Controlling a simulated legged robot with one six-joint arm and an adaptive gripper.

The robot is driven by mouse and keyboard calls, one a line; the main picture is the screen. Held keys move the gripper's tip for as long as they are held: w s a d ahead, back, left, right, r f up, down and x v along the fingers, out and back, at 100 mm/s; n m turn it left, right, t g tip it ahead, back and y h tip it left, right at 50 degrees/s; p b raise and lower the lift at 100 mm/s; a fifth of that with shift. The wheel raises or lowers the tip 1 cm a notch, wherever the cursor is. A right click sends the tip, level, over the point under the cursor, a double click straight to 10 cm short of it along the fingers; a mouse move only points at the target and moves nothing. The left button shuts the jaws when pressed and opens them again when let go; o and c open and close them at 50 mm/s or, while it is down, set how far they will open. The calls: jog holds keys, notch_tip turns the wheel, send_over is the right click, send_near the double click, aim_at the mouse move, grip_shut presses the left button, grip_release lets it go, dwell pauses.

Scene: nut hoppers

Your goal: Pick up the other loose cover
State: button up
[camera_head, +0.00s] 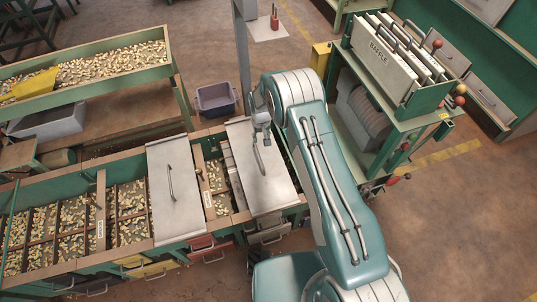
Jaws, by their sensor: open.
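Two flat grey metal covers lie over the row of nut bins. The right cover (270,185) lies at the right end of the row, with a curved handle (259,158) on top. My gripper (262,138) is open and points down over the right cover, close to its handle. The fingers are small here and partly merge with the handle, so I cannot tell whether they touch it. My arm hides the cover's upper right edge.
Open nut bins (76,214) fill the left of the row, with a narrow open gap (216,188) between the covers. A sloping nut tray (90,65) stands behind. A green rack with "BAFFLE" plates (385,60) stands right of my arm. The lower right floor is clear.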

aim_at(259, 155)
jog(key=f, duration=0.2)
jog(key=a+f, duration=0.1)
jog(key=f, duration=0.1)
jog(key=a+f, duration=0.1)
jog(key=f, duration=0.2)
jog(key=shift+d+f, duration=0.15)
jog(key=shift+d, duration=0.15)
jog(key=f, duration=0.4)
jog(key=shift+s+f, duration=0.2)
jog(key=shift+a+f, duration=0.3)
jog(key=shift+a, duration=0.15)
jog(key=shift+d+r, duration=0.1)
jog(key=shift+d, duration=0.35)
grip_shut()
